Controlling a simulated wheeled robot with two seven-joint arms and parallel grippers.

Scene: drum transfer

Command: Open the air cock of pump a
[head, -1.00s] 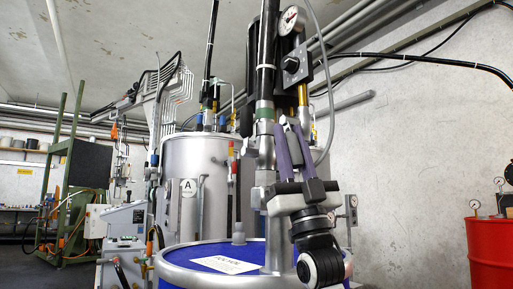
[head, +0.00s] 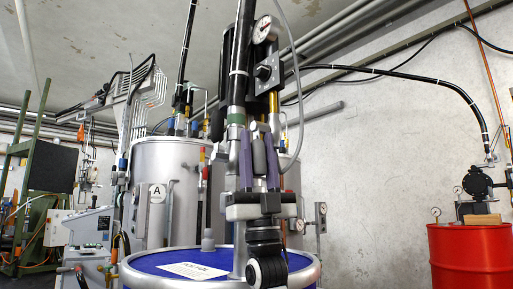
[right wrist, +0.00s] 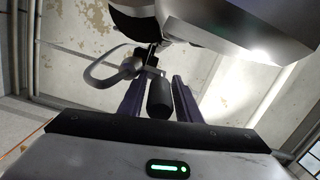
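A pump stands upright on the blue drum (head: 150,262) in the head view, with a dark hose (head: 241,55) rising along its column. A round gauge (head: 264,28) and a dark knob (head: 263,72) on a grey plate sit at its upper right. I cannot tell which fitting is the air cock. My right gripper (head: 259,142) points up in front of the pump, below the knob. Its purple fingers stand apart, with a dark rounded cylinder between them. The right wrist view shows this cylinder (right wrist: 159,98) too; I cannot tell whether it is held. My left gripper is not in view.
A steel tank (head: 165,165) with a round A sign stands behind the blue drum. A red drum (head: 472,258) with a black pump (head: 478,182) is at the right. A grey cabinet (head: 90,228) and green frame stand at the left. The wall between the drums has free room.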

